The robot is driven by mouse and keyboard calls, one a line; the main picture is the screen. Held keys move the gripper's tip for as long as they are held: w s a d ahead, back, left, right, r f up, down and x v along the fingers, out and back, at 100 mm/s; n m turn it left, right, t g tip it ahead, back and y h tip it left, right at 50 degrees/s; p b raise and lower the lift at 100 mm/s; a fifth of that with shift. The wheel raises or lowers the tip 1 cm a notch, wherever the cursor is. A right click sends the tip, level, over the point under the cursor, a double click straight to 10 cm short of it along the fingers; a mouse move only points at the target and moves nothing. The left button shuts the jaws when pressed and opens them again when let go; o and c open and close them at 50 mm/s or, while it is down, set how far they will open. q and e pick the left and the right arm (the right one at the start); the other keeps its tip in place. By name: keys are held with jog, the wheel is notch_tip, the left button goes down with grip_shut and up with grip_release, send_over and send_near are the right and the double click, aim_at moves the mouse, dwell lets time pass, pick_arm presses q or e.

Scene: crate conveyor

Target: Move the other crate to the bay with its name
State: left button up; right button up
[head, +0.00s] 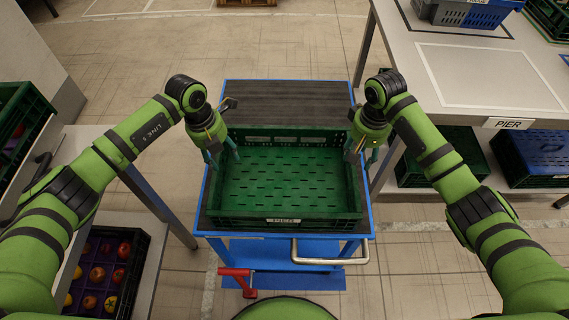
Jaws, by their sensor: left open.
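A green empty-looking crate (290,216) with slotted floor sits on a dark-topped blue trolley (290,92). A small white label is on its front wall, its text too small to read surely. My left gripper (222,158) is open at the crate's left wall, fingers pointing down near the rim. My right gripper (360,157) is at the right wall, its two fingers apart. I cannot tell whether either gripper touches the wall. A table at the right carries a sign (509,124) reading PIER beside an empty white-outlined area (488,78).
A grey and blue crate (465,14) stands at the back of the right table, with a green crate beside it. More crates sit on its lower shelf. A dark crate of fruit (104,270) is at lower left. The trolley has a metal handle (330,260).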

aim_at(217, 176)
pick_arm(q)
jog(key=shift+y, duration=0.6)
jog(key=a+f, duration=0.1)
jog(key=a+f+b, duration=0.1)
jog(key=f, duration=0.1)
jog(key=w+f+b, duration=0.1)
jog(key=f, duration=0.1)
jog(key=shift+a, duration=0.4)
pick_arm(e)
jog(key=f, duration=0.2)
jog(key=w+f, duration=0.1)
jog(key=f, duration=0.1)
jog(key=shift+w+d+f, duration=0.15)
jog(key=shift+d+f, duration=0.05)
jog(key=shift+f, duration=0.15)
pick_arm(q)
jog(key=shift+s+a+r+b, duration=0.1)
jog(key=shift+s+a+b, duration=0.25)
jog(key=shift+b, duration=0.35)
pick_arm(e)
jog(key=shift+s+d, duration=0.15)
jog(key=shift+s, duration=0.2)
pick_arm(q)
jog(key=shift+w+a+f, duration=0.1)
jog(key=shift+w+f, duration=0.1)
jog(key=shift+w, duration=0.05)
pick_arm(e)
jog(key=shift+w+f, duration=0.15)
jog(key=shift+w, duration=0.1)
